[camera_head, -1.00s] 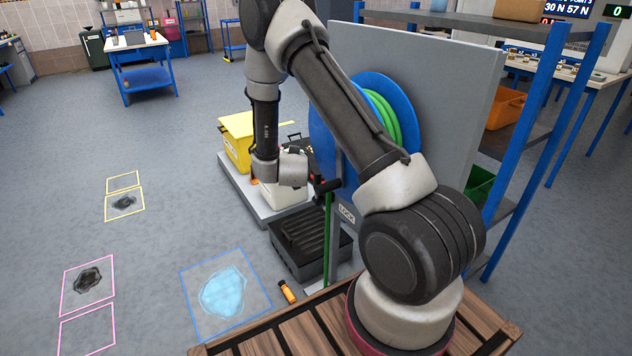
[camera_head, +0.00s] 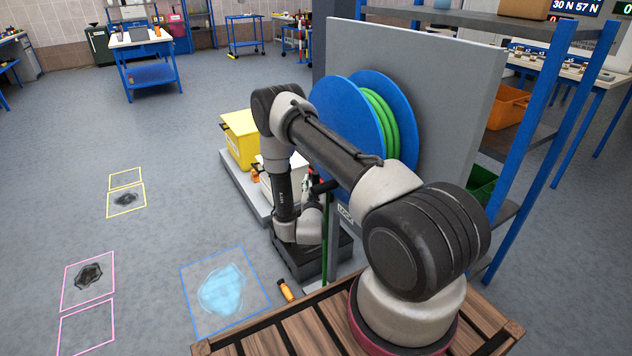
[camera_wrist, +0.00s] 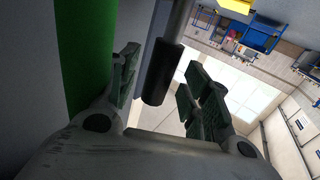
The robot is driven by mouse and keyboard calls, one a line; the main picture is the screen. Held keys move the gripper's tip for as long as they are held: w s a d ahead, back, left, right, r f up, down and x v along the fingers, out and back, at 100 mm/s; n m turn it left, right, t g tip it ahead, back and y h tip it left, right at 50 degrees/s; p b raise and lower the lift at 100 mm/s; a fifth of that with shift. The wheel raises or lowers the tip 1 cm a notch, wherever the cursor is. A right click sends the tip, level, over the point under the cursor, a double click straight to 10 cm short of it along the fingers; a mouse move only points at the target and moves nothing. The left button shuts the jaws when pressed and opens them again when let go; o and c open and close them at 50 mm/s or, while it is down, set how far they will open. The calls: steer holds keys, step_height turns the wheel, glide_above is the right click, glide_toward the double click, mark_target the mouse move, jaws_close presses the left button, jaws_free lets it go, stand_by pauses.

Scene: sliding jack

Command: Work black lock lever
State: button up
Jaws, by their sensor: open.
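The black lock lever (camera_head: 324,187) sticks out to the left near the top of a green upright beside the grey panel, above the LOCK label (camera_head: 345,213). In the wrist view its black cylindrical grip (camera_wrist: 163,72) shows between my fingers. My gripper (camera_wrist: 160,88) is open, with one finger to the left of the grip and the other to the right. I see a gap on both sides and no clear contact. In the head view my wrist is low, left of the green upright, and my fingers are hard to make out.
The green upright (camera_wrist: 85,50) and grey panel lie close on the left of the wrist view. A hose reel (camera_head: 345,110) is mounted above. A dark tray (camera_head: 340,255) sits on the floor below my wrist. A yellow bin (camera_head: 240,138) stands behind; the floor to the left is open.

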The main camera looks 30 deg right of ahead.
steer(key=shift+x, duration=1.1)
jaws_close()
